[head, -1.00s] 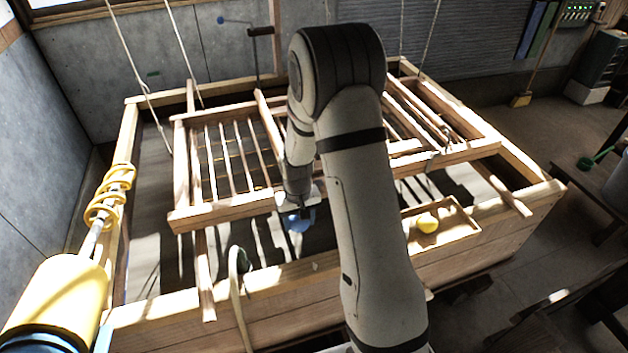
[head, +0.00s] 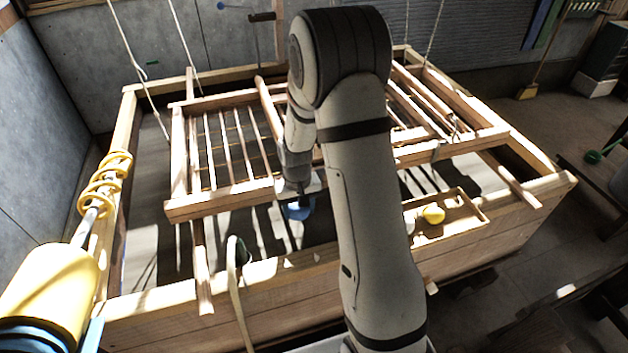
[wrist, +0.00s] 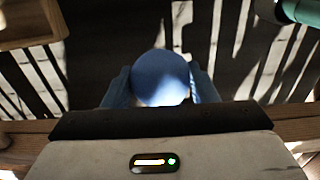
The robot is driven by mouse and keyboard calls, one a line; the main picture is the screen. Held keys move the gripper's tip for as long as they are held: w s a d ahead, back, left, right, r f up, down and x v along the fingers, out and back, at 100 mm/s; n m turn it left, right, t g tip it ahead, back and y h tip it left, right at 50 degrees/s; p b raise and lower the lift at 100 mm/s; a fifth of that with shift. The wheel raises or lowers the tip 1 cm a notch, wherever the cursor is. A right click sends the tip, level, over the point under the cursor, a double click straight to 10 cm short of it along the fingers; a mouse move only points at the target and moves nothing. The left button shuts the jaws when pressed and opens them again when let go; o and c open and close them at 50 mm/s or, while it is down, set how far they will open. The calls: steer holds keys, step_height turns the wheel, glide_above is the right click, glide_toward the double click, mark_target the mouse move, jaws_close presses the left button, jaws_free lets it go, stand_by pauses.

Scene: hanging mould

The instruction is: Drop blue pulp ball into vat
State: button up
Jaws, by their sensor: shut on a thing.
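The blue pulp ball (wrist: 160,77) sits between the two fingers of my gripper (wrist: 160,88) in the wrist view, and the gripper is shut on it. In the head view the blue ball (head: 297,211) shows below my gripper (head: 300,203), partly hidden by it. The ball is over the inside of the wooden vat (head: 250,287), close to its front wall. Dark and sunlit stripes lie on the surface below the ball. How high the ball is above that surface I cannot tell.
A slatted wooden frame (head: 222,203) hangs on ropes over the vat, just behind my gripper. A tray (head: 463,222) with a yellow ball (head: 433,214) sits on the right front rim. A yellow cylinder with a coil (head: 50,290) stands at the left.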

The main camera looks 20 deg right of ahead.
steer(key=shift+f+b, duration=1.4)
steer(key=shift+f, duration=1.2)
steer(key=o, duration=1.1)
steer(key=shift+r, duration=0.1)
step_height(320, 180, up, 7)
steer(key=shift+r+b, duration=0.15)
steer(key=shift+b, duration=0.4)
steer(key=shift+r, duration=0.15)
